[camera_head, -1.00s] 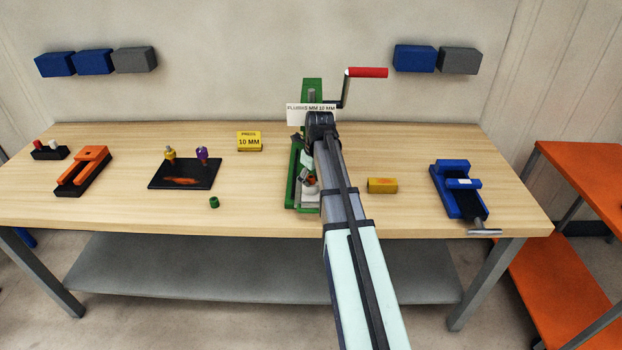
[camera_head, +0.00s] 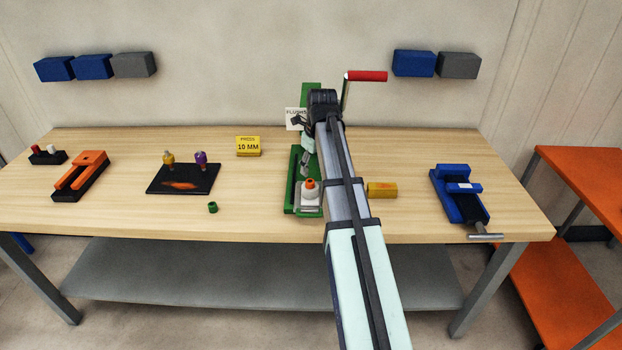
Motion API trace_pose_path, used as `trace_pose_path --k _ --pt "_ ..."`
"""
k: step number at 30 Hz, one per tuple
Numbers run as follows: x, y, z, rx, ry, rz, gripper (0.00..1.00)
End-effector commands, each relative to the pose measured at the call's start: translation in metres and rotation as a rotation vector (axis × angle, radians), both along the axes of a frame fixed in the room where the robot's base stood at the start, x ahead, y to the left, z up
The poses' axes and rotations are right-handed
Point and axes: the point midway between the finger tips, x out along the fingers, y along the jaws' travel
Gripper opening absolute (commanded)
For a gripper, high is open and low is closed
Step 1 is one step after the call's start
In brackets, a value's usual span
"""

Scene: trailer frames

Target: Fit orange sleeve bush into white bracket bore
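The orange sleeve bush (camera_head: 310,184) stands upright at the top of the white bracket (camera_head: 308,200). Its orange top shows above the white body; I cannot tell how deep it sits in the bore. The bracket rests at the front of the green press (camera_head: 290,195), which has a crank with a red handle (camera_head: 366,76). My gripper (camera_head: 305,170) hangs above the bush, apart from it, and is partly hidden by my arm. It is too small to tell whether its fingers are open or shut.
A yellow block (camera_head: 382,190) lies right of the press, with a blue vise (camera_head: 458,195) beyond. A green ring (camera_head: 212,208), a black mat (camera_head: 165,187) with yellow and purple-topped pieces, and an orange-and-black fixture (camera_head: 80,178) are left. The front left table is mostly clear.

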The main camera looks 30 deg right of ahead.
Motion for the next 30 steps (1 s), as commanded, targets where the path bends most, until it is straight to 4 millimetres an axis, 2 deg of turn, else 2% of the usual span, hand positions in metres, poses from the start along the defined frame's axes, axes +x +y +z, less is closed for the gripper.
trace_pose_path --k 6,12,30 --pt "-0.004 -0.002 0.035 0.0 -0.002 -0.001 0.55" --pt "-0.007 -0.003 0.052 0.0 0.0 -0.001 0.55" --pt "-0.007 0.0 0.053 0.003 0.003 0.017 0.55"
